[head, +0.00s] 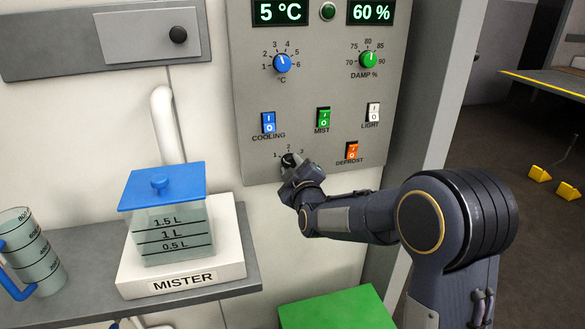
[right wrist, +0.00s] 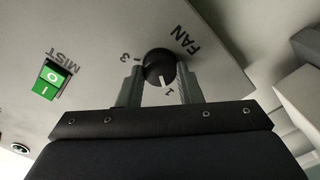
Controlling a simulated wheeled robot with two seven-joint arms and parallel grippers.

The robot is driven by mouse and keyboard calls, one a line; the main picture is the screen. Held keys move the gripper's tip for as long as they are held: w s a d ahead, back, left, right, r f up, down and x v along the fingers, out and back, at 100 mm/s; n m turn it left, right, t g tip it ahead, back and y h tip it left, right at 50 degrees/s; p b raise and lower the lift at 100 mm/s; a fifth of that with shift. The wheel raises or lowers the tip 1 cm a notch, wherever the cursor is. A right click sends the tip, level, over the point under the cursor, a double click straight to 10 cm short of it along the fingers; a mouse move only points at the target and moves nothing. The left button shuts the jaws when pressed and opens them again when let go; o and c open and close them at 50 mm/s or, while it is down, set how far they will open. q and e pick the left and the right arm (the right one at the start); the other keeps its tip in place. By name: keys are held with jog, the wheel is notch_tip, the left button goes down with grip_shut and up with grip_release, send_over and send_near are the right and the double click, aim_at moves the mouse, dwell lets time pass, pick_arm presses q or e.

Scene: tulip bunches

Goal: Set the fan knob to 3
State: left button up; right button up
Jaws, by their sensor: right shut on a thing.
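The fan knob (head: 288,158) is a small black dial at the lower left of the grey control panel, with 1, 2 and 3 marked around it. In the right wrist view the knob (right wrist: 160,66) shows a white pointer line directed close to the 1. The 3 is visible on its other side, and the 2 is hidden there. My right gripper (head: 293,167) is at the knob, its two fingers on either side of it and shut on it; the fingers also show in the right wrist view (right wrist: 160,84). My left gripper is not in view.
A mister tank (head: 172,245) and measuring jug (head: 32,255) stand on the shelf at left.

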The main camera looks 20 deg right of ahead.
jog(key=shift+f+m+b, duration=0.15)
jog(key=shift+m+b, duration=0.95)
jog(key=shift+b, duration=0.15)
jog(key=m+b, duration=0.2)
jog(key=shift+m, duration=0.4)
jog(key=m+b, duration=0.2)
jog(key=m, duration=0.1)
jog(key=shift+m, duration=0.3)
jog(key=m+b, duration=0.2)
jog(key=m, duration=0.1)
jog(key=shift+m, duration=0.3)
jog(key=m+b, duration=0.3)
jog(key=m, duration=0.3)
jog(key=m+b, duration=0.2)
jog(key=m, duration=0.3)
jog(key=shift+m+b, duration=0.3)
